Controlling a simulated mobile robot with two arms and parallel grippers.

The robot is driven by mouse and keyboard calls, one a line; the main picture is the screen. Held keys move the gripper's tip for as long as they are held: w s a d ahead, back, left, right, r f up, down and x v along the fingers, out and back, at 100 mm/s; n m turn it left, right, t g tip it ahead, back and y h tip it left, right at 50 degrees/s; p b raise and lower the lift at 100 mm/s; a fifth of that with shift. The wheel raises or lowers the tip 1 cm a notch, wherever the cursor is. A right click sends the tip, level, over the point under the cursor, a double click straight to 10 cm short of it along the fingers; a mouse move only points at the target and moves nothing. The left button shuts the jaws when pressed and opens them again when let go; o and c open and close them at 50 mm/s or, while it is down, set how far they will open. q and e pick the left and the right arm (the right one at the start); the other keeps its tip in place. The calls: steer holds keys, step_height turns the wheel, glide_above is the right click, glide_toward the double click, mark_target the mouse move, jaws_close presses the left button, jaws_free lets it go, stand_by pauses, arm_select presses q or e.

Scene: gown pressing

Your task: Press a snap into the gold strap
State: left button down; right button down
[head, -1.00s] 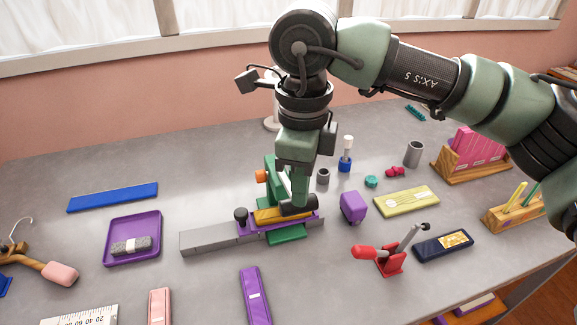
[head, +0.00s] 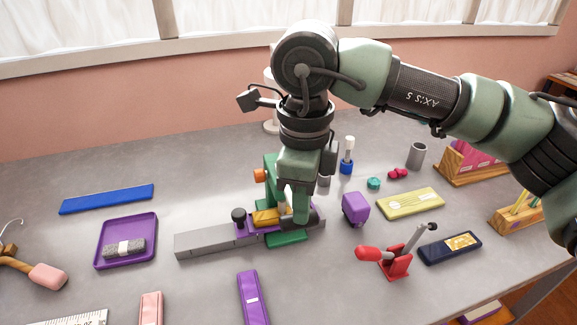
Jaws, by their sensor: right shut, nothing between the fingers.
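The gold strap (head: 266,217) lies on a purple carriage (head: 247,231) on a long grey rail (head: 205,242). The rail passes through a green press (head: 271,172) with an orange knob. My right gripper (head: 301,217) is shut and points down at the right end of the strap. A dark cylindrical part (head: 288,223) shows right beside its fingertips, and I cannot tell whether they touch. The gripper and this part hide the strap's right end and much of the press. I cannot make out a snap. My left gripper is not in view.
A purple block (head: 355,209) stands right of the press, with a red lever tool (head: 396,262) in front of it. A purple tray (head: 127,262) with a grey roll is on the left. A blue bar (head: 107,199) lies behind the tray. A purple strip (head: 253,297) lies in front.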

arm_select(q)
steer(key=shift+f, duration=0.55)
arm_select(e)
steer(key=shift+f, duration=0.7)
arm_select(q)
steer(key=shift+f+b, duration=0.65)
steer(key=shift+b, duration=0.2)
arm_select(e)
steer(key=shift+w+f, duration=0.1)
steer(key=shift+f, duration=0.55)
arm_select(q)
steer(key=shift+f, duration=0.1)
arm_select(e)
steer(key=shift+r, duration=0.15)
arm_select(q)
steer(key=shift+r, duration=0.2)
arm_select(e)
steer(key=shift+r, duration=0.55)
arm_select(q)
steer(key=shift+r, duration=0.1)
arm_select(e)
steer(key=shift+r, duration=0.1)
